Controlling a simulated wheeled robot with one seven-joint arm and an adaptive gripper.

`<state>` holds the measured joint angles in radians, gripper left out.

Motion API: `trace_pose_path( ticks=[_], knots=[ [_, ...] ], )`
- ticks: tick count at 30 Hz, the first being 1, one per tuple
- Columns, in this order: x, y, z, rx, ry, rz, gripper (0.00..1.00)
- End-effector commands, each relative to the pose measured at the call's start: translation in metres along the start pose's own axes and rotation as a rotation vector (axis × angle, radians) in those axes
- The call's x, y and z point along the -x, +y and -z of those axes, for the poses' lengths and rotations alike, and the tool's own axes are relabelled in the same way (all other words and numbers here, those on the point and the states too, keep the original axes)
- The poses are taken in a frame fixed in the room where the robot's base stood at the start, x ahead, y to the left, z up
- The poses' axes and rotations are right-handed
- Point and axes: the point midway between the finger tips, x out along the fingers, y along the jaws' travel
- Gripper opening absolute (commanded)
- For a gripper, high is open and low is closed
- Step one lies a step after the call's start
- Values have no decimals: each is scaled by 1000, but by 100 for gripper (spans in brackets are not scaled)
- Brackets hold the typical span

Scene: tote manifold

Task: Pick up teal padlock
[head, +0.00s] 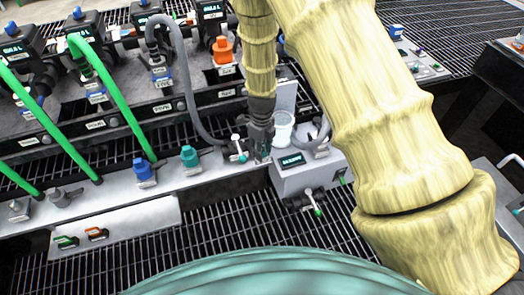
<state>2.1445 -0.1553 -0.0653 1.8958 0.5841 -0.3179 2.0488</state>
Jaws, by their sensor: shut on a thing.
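My gripper (260,138) points down in the middle of the head view, beside a grey box with a dark display. Its fingers are shut on a small teal item (262,154), which I take to be the teal padlock. Only a small patch of it shows between the fingertips; the rest is hidden by the fingers. I cannot tell whether it touches the rail below.
A teal fitting (189,156) and a blue fitting (144,169) stand on the rail to the left. Green hoses (112,95) and a grey hose (183,75) run nearby. A clear cup (283,127) and the grey display box (305,172) are close on the right.

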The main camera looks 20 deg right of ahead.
Motion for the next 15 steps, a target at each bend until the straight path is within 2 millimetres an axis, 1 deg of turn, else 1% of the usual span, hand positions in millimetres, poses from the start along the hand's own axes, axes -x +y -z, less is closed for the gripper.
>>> trace_pose_path(
  ticks=[1, 5, 7, 9, 15],
  knots=[
    [2, 4, -2, 3, -1, -6, 11],
    [15, 5, -3, 4, -2, -5, 12],
    [27, 6, -3, 5, -3, -5, 12],
    [40, 6, -3, 5, -3, -4, 4],
    [74, 4, 0, -1, -2, -2, 3]
  ],
)
